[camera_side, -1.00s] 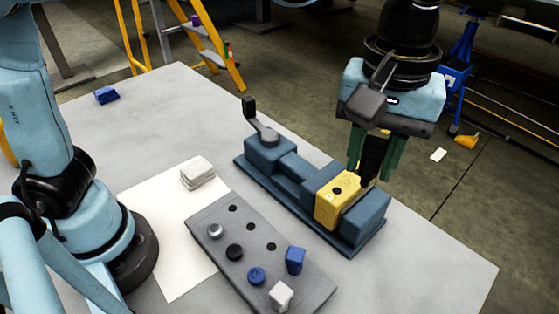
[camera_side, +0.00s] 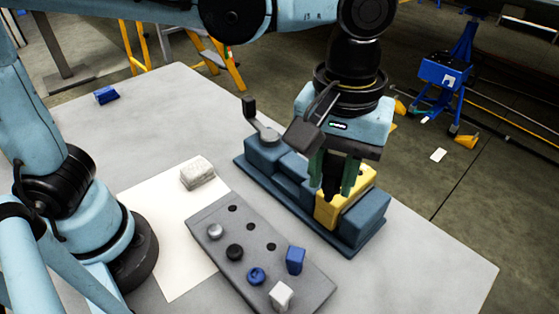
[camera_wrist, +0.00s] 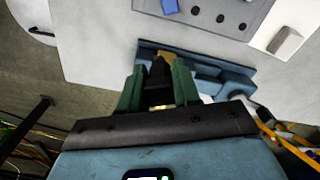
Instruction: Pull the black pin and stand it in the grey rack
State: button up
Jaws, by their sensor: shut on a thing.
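My gripper (camera_side: 331,188) has green fingers and is shut on the black pin (camera_wrist: 159,73), which shows between the fingers in the wrist view. In the side view the pin and fingers overlap the yellow block (camera_side: 362,184) of the blue jig (camera_side: 366,222), hiding part of its top. I cannot tell how high the pin is above the block. The grey rack (camera_side: 218,212) lies to the left and nearer the side camera. It also shows at the top of the wrist view (camera_wrist: 233,27). It has several open holes and holds several parts.
A black part (camera_side: 234,252) stands in the rack among silver, blue and white ones. A black-handled clamp (camera_side: 262,128) rises at the jig's far left end. A whitish block (camera_side: 197,172) sits on a white sheet (camera_side: 160,215). The far left tabletop is mostly clear.

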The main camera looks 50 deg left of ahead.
jog(key=s+a+f, duration=0.5)
jog(key=f, duration=0.1)
send_over(271, 237)
jog(key=s+d, duration=0.1)
jog(key=d, duration=0.1)
jog(key=shift+s+a+f, duration=0.1)
jog(key=shift+a+f, duration=0.05)
jog(key=shift+f, duration=1.5)
jog(key=shift+s+a+f, duration=0.1)
jog(key=shift+f, duration=1.5)
jog(key=shift+f, duration=1.4)
jog(key=o, duration=1.1)
